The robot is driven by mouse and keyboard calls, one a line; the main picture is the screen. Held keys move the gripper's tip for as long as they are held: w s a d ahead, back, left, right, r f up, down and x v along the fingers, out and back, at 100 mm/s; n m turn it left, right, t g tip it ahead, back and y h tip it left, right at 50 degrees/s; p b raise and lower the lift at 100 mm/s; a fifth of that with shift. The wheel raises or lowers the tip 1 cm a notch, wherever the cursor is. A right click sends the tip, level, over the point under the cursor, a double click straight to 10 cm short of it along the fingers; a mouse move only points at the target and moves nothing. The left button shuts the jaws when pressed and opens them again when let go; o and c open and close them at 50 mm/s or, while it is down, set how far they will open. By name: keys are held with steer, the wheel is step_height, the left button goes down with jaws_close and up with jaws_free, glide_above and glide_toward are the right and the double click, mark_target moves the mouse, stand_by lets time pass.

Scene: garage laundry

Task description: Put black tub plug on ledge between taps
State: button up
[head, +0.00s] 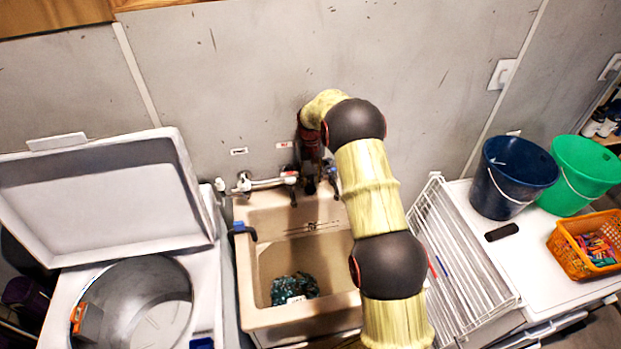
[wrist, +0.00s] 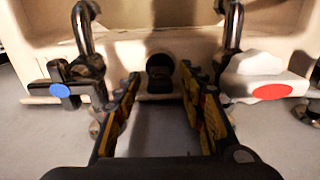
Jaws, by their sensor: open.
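The black tub plug (wrist: 160,66) shows in the wrist view as a dark round piece at the pale ledge (wrist: 130,84) between the two taps. It lies between and just beyond the fingertips of my gripper (wrist: 160,76), with a gap on either side. My gripper is open, its fingers straddling the plug. The tap with the blue dot (wrist: 60,92) is left of the fingers, the one with the red dot (wrist: 270,91) right. In the head view my gripper (head: 311,187) points down at the back of the beige sink (head: 244,285) and hides the plug.
A dark wet cloth (head: 294,288) lies in the sink basin. An open top-loading washer (head: 130,300) stands left. A white wire rack (head: 465,250) leans right of my arm. A blue bucket (head: 512,178), green bucket (head: 582,172) and orange basket (head: 590,243) stand farther right.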

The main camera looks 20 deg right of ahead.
step_height(320, 180, up, 12)
steer(key=s+a+r+t, duration=0.1)
steer(key=s+a+r, duration=0.1)
steer(key=s+r, duration=0.35)
steer(key=s+a+r, duration=0.2)
steer(key=a+r, duration=0.1)
steer(key=r, duration=0.5)
steer(key=s+a+r+n+t, duration=0.15)
steer(key=s+a+r, duration=0.25)
steer(key=s+r, duration=0.6)
steer(key=s+a+f+t, duration=0.1)
steer(key=s+a, duration=0.2)
steer(key=s, duration=1)
steer(key=s+a+f+t, duration=0.1)
steer(key=s+a+t, duration=0.1)
steer(key=s, duration=1.1)
steer(key=shift+s+a+f+n+p, duration=0.25)
steer(key=shift+a+f+n+p, duration=0.1)
steer(key=shift+a+f+p, duration=0.1)
steer(key=shift+f, duration=0.1)
step_height(320, 180, down, 8)
steer(key=b, duration=0.8)
steer(key=shift+b, duration=0.3)
